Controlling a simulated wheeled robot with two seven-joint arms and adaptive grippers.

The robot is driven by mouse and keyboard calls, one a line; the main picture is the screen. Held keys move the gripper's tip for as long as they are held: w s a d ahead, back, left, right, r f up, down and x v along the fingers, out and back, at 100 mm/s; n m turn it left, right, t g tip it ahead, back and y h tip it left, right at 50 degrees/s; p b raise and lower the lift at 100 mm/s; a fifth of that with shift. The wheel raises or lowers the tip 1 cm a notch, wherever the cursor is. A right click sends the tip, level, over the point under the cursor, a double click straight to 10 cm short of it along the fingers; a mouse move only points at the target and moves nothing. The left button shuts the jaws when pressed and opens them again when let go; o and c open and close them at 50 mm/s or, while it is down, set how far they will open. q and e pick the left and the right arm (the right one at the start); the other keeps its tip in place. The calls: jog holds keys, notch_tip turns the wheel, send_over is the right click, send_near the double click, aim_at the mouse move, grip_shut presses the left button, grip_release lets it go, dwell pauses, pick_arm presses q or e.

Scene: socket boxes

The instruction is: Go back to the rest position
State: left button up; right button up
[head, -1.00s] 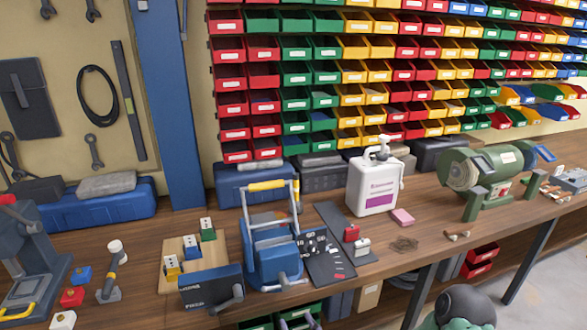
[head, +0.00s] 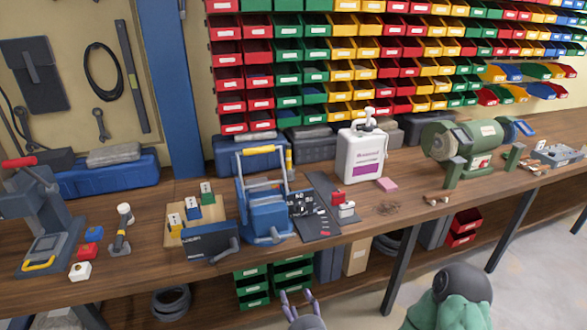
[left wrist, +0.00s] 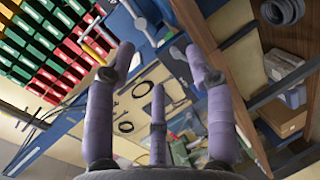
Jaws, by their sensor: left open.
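My left gripper (head: 298,298) is at the bottom middle of the head view, in front of and below the bench edge. Its purple fingers are spread and nothing is between them. In the left wrist view the open fingers (left wrist: 158,62) show empty, with the bench and the bins beyond. The wooden board (head: 190,240) on the bench holds yellow, blue and green socket boxes (head: 191,210). Loose red (head: 94,234), blue (head: 88,249) and white (head: 80,271) blocks lie to its left. My right gripper does not show.
The bench (head: 350,222) crosses the view, carrying a blue toolbox-like carrier (head: 266,218), a white jug (head: 361,157) and a green grinder (head: 465,144). Green drawers (head: 252,285) and red bins (head: 464,228) are below. Bench legs (head: 402,270) stand near the gripper.

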pick_arm(q)
jog(key=w+a+f+m+g+h+p, duration=0.1)
jog(key=a+f+m+g+h+p, duration=0.15)
jog(key=f+m, duration=0.45)
jog(key=w+a+f+m+g+h+p, duration=0.1)
jog(key=a+f+m+g+h, duration=0.2)
jog(key=f, duration=0.8)
jog(key=s+a+f+m+g+h+p, duration=0.1)
jog(key=s+a+f+m+g, duration=0.1)
jog(key=s+f, duration=0.4)
jog(key=s+a+f+m+g+h, duration=0.1)
jog(key=s+a+f+m+g, duration=0.2)
jog(key=s, duration=0.9)
notch_tip(320, 180, down, 3)
jog(key=m+g, duration=0.2)
jog(key=g, duration=0.1)
jog(key=shift+s+r+p, duration=0.15)
jog(key=shift+s+p, duration=0.05)
jog(key=shift+p, duration=0.15)
